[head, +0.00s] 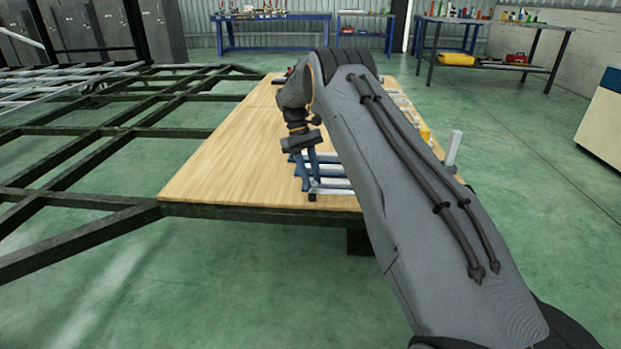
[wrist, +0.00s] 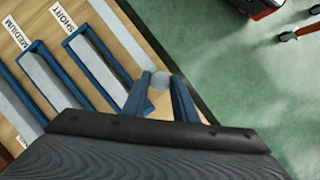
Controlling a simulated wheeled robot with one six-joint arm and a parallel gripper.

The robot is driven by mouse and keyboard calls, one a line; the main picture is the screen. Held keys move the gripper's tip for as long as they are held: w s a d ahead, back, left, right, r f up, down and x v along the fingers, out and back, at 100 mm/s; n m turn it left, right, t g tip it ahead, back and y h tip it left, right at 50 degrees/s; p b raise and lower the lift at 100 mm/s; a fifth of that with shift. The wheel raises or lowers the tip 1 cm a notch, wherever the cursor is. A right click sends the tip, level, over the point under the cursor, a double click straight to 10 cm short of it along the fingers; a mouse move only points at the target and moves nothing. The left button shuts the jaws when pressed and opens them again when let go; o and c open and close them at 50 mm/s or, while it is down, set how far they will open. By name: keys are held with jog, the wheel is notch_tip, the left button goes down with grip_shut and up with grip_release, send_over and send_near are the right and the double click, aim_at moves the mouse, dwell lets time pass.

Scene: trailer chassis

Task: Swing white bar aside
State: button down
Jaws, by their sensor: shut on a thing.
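My gripper (wrist: 158,88) is shut on the rounded pale end of the white bar (wrist: 118,35) in the wrist view. The bar runs from there up and left, roughly along the board's edge. In the head view my gripper (head: 311,184) points down at the near end of the wooden board, beside blue-edged slots and pale bars. My arm hides part of the bars there.
Blue-framed slots (wrist: 40,80) on the wooden board (head: 228,163) lie left of the bar, with labels SHORT (wrist: 63,18) and MEDIUM. A white upright cylinder (head: 453,149) stands at the board's right edge. The board's left part is clear. A dark chassis frame (head: 75,172) extends left.

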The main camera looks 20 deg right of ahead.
jog(key=c, duration=1.4)
grip_release()
jog(key=shift+c, duration=0.2)
jog(key=v, duration=0.8)
jog(key=shift+f, duration=0.1)
